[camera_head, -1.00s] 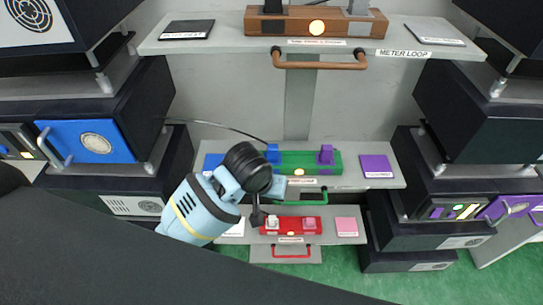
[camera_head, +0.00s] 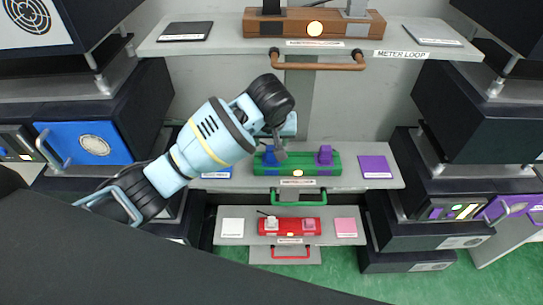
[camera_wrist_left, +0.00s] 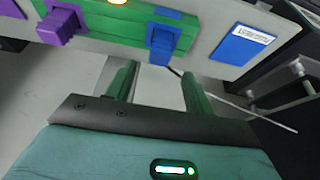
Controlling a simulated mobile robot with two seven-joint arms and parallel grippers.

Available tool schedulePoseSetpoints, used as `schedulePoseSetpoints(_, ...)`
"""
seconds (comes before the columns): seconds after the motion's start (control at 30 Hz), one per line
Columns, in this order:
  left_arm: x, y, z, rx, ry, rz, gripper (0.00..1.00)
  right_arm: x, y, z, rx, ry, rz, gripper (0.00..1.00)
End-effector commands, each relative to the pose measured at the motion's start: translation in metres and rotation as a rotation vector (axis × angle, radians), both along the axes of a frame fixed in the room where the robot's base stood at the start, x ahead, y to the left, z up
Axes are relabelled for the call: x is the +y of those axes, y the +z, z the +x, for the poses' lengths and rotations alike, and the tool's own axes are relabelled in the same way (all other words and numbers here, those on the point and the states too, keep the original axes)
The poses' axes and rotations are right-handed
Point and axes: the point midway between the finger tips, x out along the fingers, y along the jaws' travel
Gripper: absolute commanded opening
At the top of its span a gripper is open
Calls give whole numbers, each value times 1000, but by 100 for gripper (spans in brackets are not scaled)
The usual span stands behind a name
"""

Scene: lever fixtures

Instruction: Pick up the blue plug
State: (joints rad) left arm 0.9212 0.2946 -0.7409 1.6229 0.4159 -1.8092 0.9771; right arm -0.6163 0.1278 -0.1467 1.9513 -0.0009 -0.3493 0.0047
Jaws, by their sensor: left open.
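The blue plug (camera_head: 268,156) sits in the left part of a green box (camera_head: 299,164) on the middle shelf, partly hidden by my left gripper (camera_head: 279,151). In the left wrist view the blue plug (camera_wrist_left: 161,41) stands out from the green box, just beyond the gap between my open, empty left fingers (camera_wrist_left: 158,80). The fingers appear apart from the plug. My right gripper is not in view.
A purple plug (camera_head: 325,155) is at the right of the green box. A blue pad (camera_wrist_left: 240,44) and a purple pad (camera_head: 375,166) flank it. A thin dark cable runs near the blue plug. A red box (camera_head: 290,227) stands below, a brown box (camera_head: 340,24) above.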

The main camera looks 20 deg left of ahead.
Motion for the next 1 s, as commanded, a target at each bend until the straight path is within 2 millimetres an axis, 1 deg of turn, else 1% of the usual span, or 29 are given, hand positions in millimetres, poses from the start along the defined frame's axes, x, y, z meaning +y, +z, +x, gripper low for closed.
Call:
schedulePoseSetpoints(0.03,1,-4,1,1,0,1,53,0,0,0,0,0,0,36)
schedulePoseSetpoints(0.17,1,-5,2,0,0,0,53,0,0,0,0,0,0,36)
schedulePoseSetpoints(0.23,1,-10,3,0,0,1,53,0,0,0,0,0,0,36)
schedulePoseSetpoints(0.43,2,-37,10,3,1,2,53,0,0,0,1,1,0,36)
schedulePoseSetpoints(0.6,4,-51,17,0,0,0,53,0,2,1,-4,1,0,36)
schedulePoseSetpoints(0.87,3,-54,18,-1,-2,-1,53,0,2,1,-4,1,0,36)
schedulePoseSetpoints(0.93,3,-54,18,-1,-1,0,46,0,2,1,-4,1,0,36)
schedulePoseSetpoints(1.0,3,-54,17,-1,-1,0,37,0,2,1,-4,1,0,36)
